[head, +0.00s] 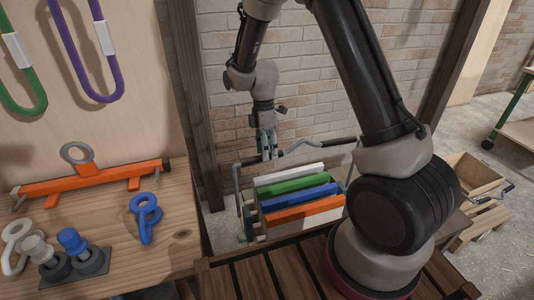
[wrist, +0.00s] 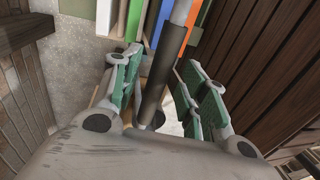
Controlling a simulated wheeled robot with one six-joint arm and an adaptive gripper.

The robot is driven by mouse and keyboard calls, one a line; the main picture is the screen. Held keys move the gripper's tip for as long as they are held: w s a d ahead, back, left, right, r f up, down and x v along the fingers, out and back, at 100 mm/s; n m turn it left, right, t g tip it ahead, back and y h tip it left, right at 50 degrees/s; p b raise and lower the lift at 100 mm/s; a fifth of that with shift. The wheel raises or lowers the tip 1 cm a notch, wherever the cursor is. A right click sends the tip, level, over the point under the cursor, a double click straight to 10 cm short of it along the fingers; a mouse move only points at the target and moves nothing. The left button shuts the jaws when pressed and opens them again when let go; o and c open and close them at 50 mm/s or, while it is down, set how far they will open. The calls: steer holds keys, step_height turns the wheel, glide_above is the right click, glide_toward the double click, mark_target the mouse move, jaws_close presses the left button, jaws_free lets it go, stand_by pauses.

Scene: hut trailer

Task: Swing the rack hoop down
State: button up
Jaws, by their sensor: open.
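The rack (head: 247,222) stands low by the brick wall and holds several upright coloured boards. Its hoop (head: 319,146), a bent grey bar, stands raised above the boards. My gripper (head: 268,154) is at the hoop, pointing down toward the left part of the bar. In the wrist view the hoop's dark sleeve (wrist: 169,68) runs between the green-padded fingers of my gripper (wrist: 158,66). The fingers are open, with a gap showing on the right side of the sleeve. Whether the left finger touches it I cannot tell.
A wooden bench (head: 170,222) at the left bears an orange bar (head: 95,180), a blue shackle (head: 145,217) and other fittings. Dark slats (head: 240,280) lie in front of the rack. A wooden post (head: 187,85) stands left of my arm. A wooden crate (head: 470,174) is at the right.

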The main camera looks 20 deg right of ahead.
steer(key=shift+s+f, duration=0.15)
steer(key=shift+f, duration=0.6)
jaws_close()
